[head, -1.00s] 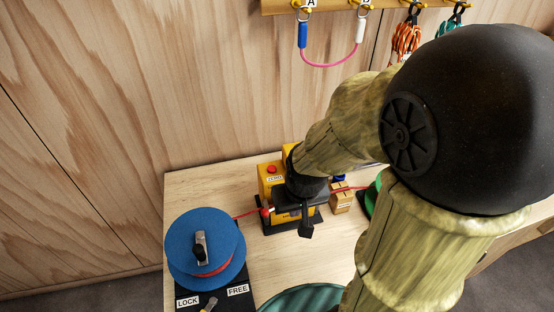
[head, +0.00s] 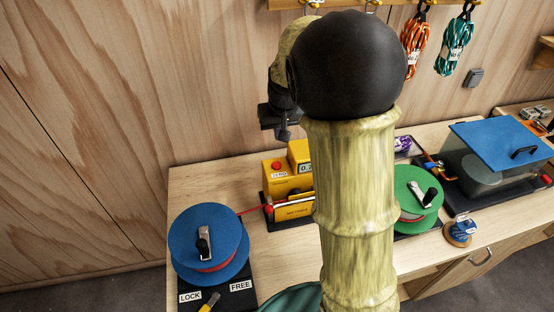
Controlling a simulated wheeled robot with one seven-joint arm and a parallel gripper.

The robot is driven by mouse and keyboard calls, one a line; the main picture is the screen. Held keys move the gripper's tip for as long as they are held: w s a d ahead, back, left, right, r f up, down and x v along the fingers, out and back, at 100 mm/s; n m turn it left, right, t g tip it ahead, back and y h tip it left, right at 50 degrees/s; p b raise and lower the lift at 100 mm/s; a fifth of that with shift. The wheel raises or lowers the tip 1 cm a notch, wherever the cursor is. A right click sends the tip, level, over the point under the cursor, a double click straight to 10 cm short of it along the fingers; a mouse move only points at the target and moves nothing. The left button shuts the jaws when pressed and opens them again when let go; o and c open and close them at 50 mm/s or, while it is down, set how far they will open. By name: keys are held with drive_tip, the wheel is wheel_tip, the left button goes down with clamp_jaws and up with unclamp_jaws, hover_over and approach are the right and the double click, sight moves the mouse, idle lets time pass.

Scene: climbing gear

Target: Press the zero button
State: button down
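The yellow counter box (head: 287,180) stands on the bench behind the blue reel. Its red button (head: 277,165) sits on top at the left, above a small white label that seems to read ZERO. A display (head: 306,168) beside it is partly cut off by my arm. A red cord runs from the blue reel to the box. My gripper (head: 284,132) hangs in the air above and behind the box, in front of the wooden wall, apart from the button. Its fingers are dark and small, and I cannot see whether they are apart.
The blue reel (head: 207,243) with a LOCK/FREE lever stands at the left front. A green reel (head: 417,197) is right of my arm. A clear bin with a blue lid (head: 500,145) stands farther right. Rope coils (head: 415,47) hang on the wall rail. The bench's back left is clear.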

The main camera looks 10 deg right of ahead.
idle(0.3)
drive_tip(key=p, duration=0.4)
approach(277, 164)
drive_tip(key=x, duration=0.5)
drive_tip(key=shift+w+f, duration=0.2)
drive_tip(key=shift+w, duration=0.05)
drive_tip(key=shift+f, duration=0.55)
drive_tip(key=shift+a, duration=0.1)
